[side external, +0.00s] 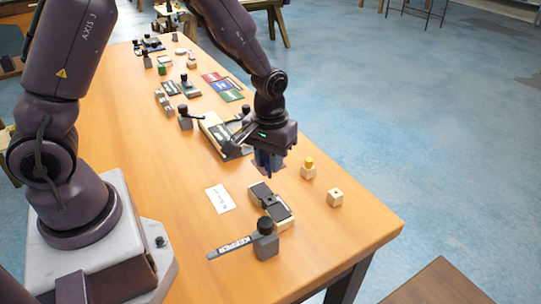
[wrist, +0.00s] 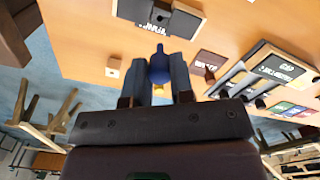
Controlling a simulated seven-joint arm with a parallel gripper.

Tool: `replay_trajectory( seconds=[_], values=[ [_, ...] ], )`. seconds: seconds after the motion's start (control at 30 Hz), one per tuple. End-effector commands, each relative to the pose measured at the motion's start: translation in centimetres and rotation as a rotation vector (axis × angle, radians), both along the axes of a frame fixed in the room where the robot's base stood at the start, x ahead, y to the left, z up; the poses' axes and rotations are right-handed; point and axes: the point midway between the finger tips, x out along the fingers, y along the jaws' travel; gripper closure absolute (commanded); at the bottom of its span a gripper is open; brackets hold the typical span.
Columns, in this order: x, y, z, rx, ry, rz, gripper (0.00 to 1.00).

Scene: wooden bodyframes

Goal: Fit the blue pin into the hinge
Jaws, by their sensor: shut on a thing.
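My gripper (wrist: 160,82) is shut on the blue pin (wrist: 159,65), which stands out past the fingertips in the wrist view. In the side external view my gripper (side external: 268,168) hangs above the table, behind the hinge (side external: 268,201); I cannot make out the pin clearly there. The hinge has dark plates on pale wooden blocks and lies flat near the table's front end. Dark plates at the top of the wrist view appear to be the hinge (wrist: 160,16), partly cut off. The pin is apart from it.
A wooden block with a yellow top (side external: 308,169) and a holed wooden block (side external: 335,197) stand to the right. A slotted tray (side external: 218,137) lies behind.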

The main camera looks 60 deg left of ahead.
Motion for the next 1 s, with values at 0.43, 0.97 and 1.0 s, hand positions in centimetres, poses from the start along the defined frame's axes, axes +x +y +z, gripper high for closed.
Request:
replay_trajectory(
  seconds=[0.43,0.97,1.0],
  values=[
    [0.0,0.0,-4.0,-0.001,0.002,-0.001,1.0],
    [0.0,0.0,-5.4,-0.001,-0.001,-0.001,1.0],
    [0.0,0.0,-5.4,0.0,0.0,-0.001,1.0]
  ],
)
